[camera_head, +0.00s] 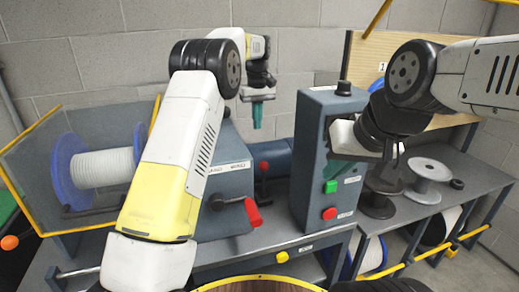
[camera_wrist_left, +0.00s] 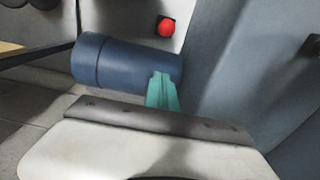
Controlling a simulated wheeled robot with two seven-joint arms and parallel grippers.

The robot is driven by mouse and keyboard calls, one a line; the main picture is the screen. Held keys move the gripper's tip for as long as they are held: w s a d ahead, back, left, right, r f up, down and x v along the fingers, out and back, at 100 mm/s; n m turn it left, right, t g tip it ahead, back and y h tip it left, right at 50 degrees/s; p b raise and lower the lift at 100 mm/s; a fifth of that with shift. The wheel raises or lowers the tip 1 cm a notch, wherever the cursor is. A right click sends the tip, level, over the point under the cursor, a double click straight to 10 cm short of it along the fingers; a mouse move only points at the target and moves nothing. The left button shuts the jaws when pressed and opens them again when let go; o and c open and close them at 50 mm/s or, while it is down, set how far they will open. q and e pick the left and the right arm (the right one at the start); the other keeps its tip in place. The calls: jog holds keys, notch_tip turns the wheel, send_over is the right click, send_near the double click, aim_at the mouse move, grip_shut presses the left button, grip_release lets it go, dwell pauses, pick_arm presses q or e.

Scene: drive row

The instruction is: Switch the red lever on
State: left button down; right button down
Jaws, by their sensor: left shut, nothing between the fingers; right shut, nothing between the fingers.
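The red lever (camera_head: 253,212) sits at the end of a dark grey housing on the front of the bench, with its red handle tilted. I do not make it out in the left wrist view. My left gripper (camera_head: 257,122) is shut and empty, with its teal fingers pointing down, above and behind the lever and apart from it. In the left wrist view its fingers (camera_wrist_left: 162,92) show in front of a blue cylinder (camera_wrist_left: 120,62).
The control box has a green button (camera_head: 331,187) and a red button (camera_head: 329,213). A white spool with blue flanges (camera_head: 102,167) stands left behind a yellow-edged guard. Empty grey spools (camera_head: 430,172) stand on the right shelf. My left forearm crosses the bench left of the lever.

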pick_arm(q)
notch_tip(320, 180, down, 10)
jog(key=shift+a+f, duration=0.1)
jog(key=shift+f, duration=0.1)
jog(key=shift+s+d+f, duration=0.1)
jog(key=shift+s+d, duration=0.1)
jog(key=shift+s, duration=0.4)
jog(key=shift+s+d+f, duration=0.1)
jog(key=shift+s+d, duration=0.15)
jog(key=shift+s, duration=0.3)
jog(key=shift+s+d+f, duration=0.1)
jog(key=shift+s+d, duration=0.1)
jog(key=shift+s, duration=0.4)
jog(key=shift+s, duration=0.1)
